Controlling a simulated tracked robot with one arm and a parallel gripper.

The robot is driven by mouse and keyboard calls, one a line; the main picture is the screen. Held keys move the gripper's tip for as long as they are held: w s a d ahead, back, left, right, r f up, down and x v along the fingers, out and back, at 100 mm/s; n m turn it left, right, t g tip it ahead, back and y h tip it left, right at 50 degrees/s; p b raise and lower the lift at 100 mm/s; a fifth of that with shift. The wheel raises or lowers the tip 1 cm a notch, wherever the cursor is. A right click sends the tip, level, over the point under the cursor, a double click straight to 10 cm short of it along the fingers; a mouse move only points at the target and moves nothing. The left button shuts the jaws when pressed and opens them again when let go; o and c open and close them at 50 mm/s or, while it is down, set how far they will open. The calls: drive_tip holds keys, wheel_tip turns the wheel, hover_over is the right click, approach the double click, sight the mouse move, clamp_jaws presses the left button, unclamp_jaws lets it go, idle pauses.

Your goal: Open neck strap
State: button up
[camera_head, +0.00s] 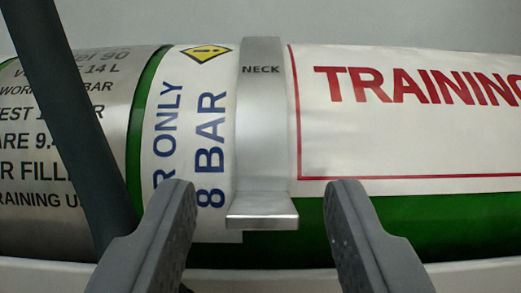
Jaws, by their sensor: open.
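The neck strap (262,130) is a silver metal band marked "NECK". It runs down over the front of a lying cylinder (420,218) and ends in a small out-turned metal tab (262,208). My gripper (262,192) is open, with one dark grey finger to the left of the tab and one to the right. Gaps show between the tab and both fingers, and nothing is held. How far the fingertips are from the tab in depth I cannot tell. The strap's far side, behind the cylinder, is hidden.
The cylinder has white labels, one reading "TRAINING" (420,90), and green and silver sections. A dark slanting bar (65,120) crosses the view at the left, in front of the cylinder. A pale edge (470,275) lies below it. A plain grey wall is behind.

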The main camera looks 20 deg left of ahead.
drive_tip(key=shift+w+a, duration=0.2)
drive_tip(key=shift+w, duration=0.4)
